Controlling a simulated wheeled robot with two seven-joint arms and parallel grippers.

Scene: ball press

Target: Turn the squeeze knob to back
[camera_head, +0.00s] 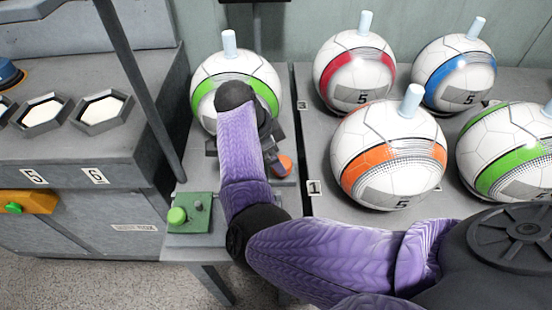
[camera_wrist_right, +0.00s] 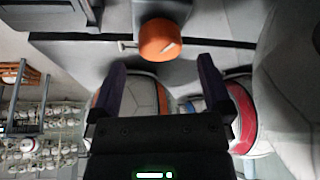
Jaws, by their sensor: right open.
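The orange squeeze knob (camera_head: 281,166) shows beside my right forearm in the head view, below the white and green ball (camera_head: 207,75). In the right wrist view the knob (camera_wrist_right: 165,42) is round with a white mark on its face that runs at a slant. My right gripper (camera_wrist_right: 162,76) is open and empty, its two dark fingers apart. The knob sits just beyond the fingertips, roughly centred between them and not gripped. In the head view my arm hides most of this gripper. My left gripper is not in view.
A green box (camera_head: 200,225) with a green button stands left of my arm. Several balls with pale plugs, such as the orange-striped one (camera_head: 375,160), stand on the grey table at right. A grey cabinet (camera_head: 85,150) with hexagonal sockets is at left. A thin dark post rises between.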

